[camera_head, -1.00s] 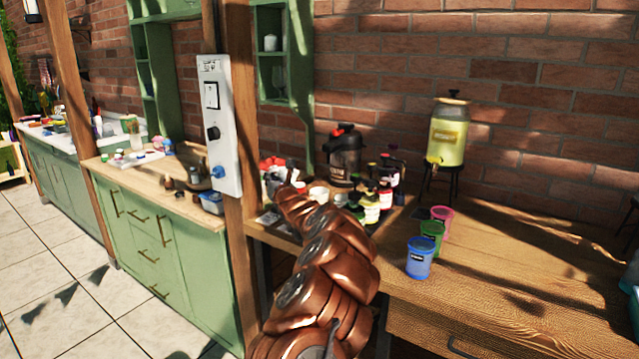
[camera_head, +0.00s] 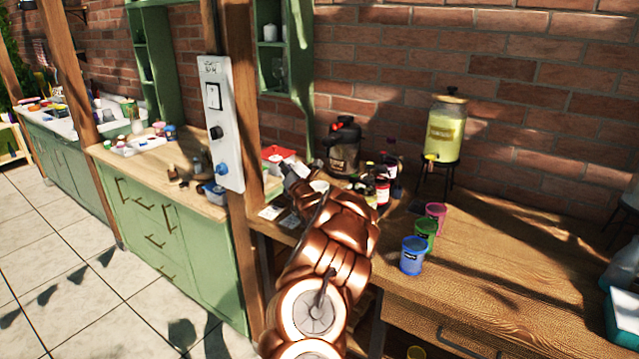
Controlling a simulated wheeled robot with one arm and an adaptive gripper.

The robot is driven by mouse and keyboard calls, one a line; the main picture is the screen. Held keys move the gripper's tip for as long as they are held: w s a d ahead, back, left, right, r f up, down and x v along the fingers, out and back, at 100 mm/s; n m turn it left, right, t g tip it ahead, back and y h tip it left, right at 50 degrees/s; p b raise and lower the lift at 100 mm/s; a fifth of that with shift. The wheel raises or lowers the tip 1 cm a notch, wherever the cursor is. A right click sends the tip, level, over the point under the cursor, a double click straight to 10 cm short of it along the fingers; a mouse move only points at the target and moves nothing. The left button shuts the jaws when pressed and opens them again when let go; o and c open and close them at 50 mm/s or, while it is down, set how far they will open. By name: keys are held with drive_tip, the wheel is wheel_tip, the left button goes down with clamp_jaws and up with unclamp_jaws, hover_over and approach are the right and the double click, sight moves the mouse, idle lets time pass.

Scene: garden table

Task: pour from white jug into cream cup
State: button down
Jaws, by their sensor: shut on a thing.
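My gripper (camera_head: 295,172) is at the far end of my copper-coloured arm, over the back left of the wooden table. It is small, dark and partly covered by the arm. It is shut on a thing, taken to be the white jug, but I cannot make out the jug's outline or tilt. A pale round cup (camera_head: 319,186), likely the cream cup, shows just right of the gripper. The arm hides its lower part. I cannot tell whether the gripper's load touches it.
Several dark bottles (camera_head: 383,186) and a black-topped container (camera_head: 345,145) stand close behind and right. A wooden post (camera_head: 238,120) rises to the left. Blue (camera_head: 413,256), green (camera_head: 426,231) and pink (camera_head: 437,212) cups stand right of my arm.

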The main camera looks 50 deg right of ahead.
drive_tip(key=shift+s+d+m+p, duration=0.15)
drive_tip(key=shift+d+m+p, duration=0.05)
drive_tip(key=shift+m+p, duration=0.25)
drive_tip(key=shift+b, duration=0.3)
drive_tip(key=shift+s+d+f+m+h+b, duration=0.1)
drive_tip(key=shift+s+d+m+h+b, duration=0.2)
drive_tip(key=shift+m+b, duration=0.45)
drive_tip(key=shift+d+r+m, duration=0.15)
drive_tip(key=shift+r+m, duration=0.05)
drive_tip(key=shift+m, duration=0.4)
